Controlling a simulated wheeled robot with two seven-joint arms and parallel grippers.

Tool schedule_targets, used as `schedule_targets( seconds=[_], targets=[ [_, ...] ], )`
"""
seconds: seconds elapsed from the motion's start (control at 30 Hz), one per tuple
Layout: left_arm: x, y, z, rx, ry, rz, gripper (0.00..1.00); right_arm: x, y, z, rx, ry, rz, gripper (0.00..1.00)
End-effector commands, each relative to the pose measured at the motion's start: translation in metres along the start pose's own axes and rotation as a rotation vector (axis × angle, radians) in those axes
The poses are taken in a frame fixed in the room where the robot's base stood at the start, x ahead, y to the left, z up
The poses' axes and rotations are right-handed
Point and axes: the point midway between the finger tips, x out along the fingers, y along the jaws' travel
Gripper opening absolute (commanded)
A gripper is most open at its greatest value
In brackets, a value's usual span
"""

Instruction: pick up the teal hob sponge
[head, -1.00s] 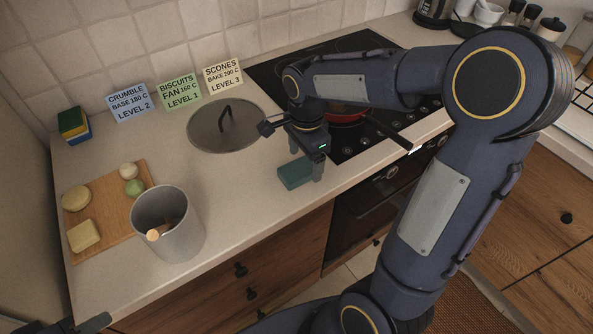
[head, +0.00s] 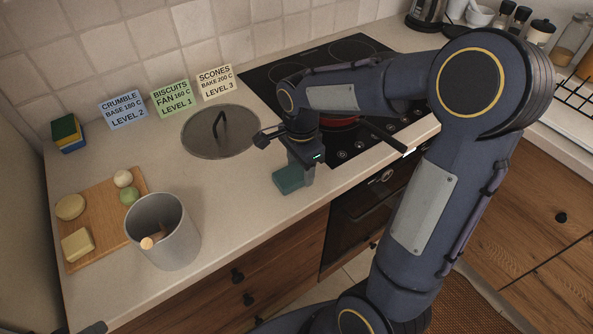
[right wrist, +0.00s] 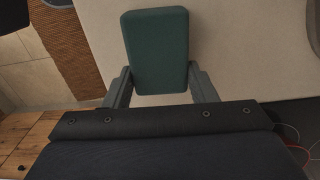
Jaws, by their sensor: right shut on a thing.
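The teal hob sponge (head: 288,180) is a small block at the counter's front edge, left of the hob. My right gripper (head: 303,178) is shut on it. In the right wrist view the sponge (right wrist: 156,50) sits between the two fingers (right wrist: 160,85), which touch its sides near its close end. The head view does not clearly show whether the sponge touches the counter. Of my left arm only a dark piece shows at the bottom left edge of the head view; its fingers are not visible.
The black hob (head: 290,75) with a red pan (head: 338,122) is to the right. A grey canister (head: 172,235) and a wooden board (head: 97,205) with several food pieces stand left. The counter between canister and sponge is clear.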

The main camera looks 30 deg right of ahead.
Motion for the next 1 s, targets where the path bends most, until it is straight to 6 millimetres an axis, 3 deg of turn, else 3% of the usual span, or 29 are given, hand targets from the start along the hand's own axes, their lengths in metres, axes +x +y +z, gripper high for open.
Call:
schedule_targets(
  seconds=[0.17,0.33,0.6,0.8,1.0],
  targets=[
    [-0.001,0.000,0.000,0.000,0.000,0.000,0.36,-0.010,-0.001,0.000,-0.001,0.000,-0.003,0.30],
    [-0.001,0.001,-0.001,0.000,0.000,0.000,0.36,-0.035,0.000,0.000,-0.001,0.000,-0.006,0.30],
    [0.001,-0.001,0.001,0.000,0.000,0.000,0.36,-0.096,0.054,0.006,-0.001,-0.001,-0.009,0.30],
    [0.006,-0.003,0.003,0.000,0.000,0.000,0.36,-0.114,0.103,0.010,0.000,0.000,-0.007,0.30],
    [0.007,-0.003,0.004,0.000,0.000,0.000,0.36,-0.126,0.131,0.013,0.001,-0.001,-0.003,0.30]
  ],
)
